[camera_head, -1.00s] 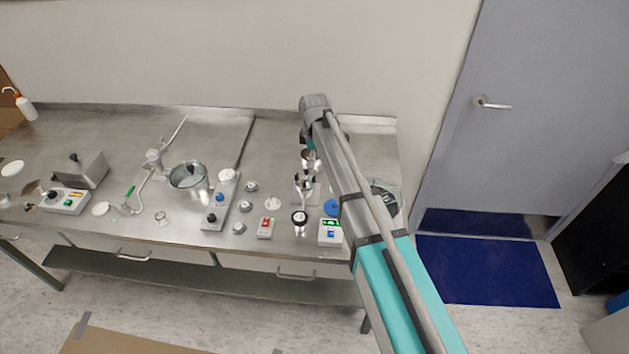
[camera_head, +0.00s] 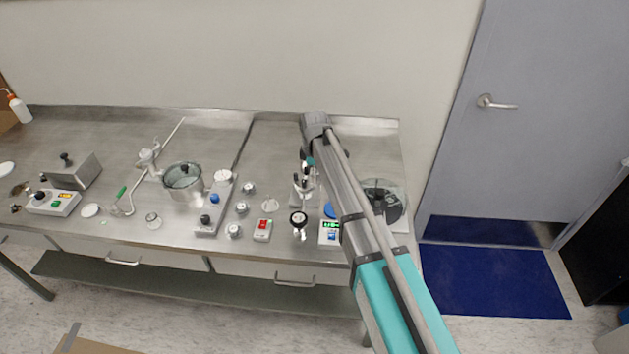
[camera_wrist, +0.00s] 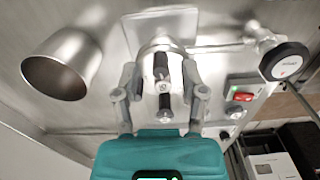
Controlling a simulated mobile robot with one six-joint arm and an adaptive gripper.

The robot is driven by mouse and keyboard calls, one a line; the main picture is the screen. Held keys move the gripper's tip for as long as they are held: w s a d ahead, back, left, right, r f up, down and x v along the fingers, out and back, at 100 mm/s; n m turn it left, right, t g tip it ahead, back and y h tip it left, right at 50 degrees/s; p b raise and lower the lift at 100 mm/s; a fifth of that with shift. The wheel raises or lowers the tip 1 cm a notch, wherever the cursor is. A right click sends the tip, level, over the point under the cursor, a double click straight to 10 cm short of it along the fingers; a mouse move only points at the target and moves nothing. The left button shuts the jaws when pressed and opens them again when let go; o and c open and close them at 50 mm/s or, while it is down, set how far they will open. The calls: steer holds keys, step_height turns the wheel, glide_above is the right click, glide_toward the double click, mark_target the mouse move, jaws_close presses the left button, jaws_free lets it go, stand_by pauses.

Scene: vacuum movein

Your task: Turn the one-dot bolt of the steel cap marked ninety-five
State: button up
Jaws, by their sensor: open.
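In the wrist view, a steel cap (camera_wrist: 177,88) sits below my gripper, with dark bolts (camera_wrist: 161,66) above and below a small mark in the picture. The mark is too small to read surely, and I cannot make out dots. My gripper (camera_wrist: 159,72) is open, with one finger on each side of the cap; I cannot tell whether either touches it. In the head view my gripper (camera_head: 308,164) is over the steel fixture (camera_head: 304,193), which it partly hides.
A steel cup (camera_wrist: 62,66) stands left of my gripper in the wrist view, and a round gauge (camera_wrist: 286,62) stands right. A red-switch box (camera_head: 262,230) and a green-display box (camera_head: 329,232) are near the bench front. A glass vessel (camera_head: 183,181) stands farther left.

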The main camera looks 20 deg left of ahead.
steer(key=shift+f+b, duration=0.3)
steer(key=shift+f, duration=0.2)
jaws_close()
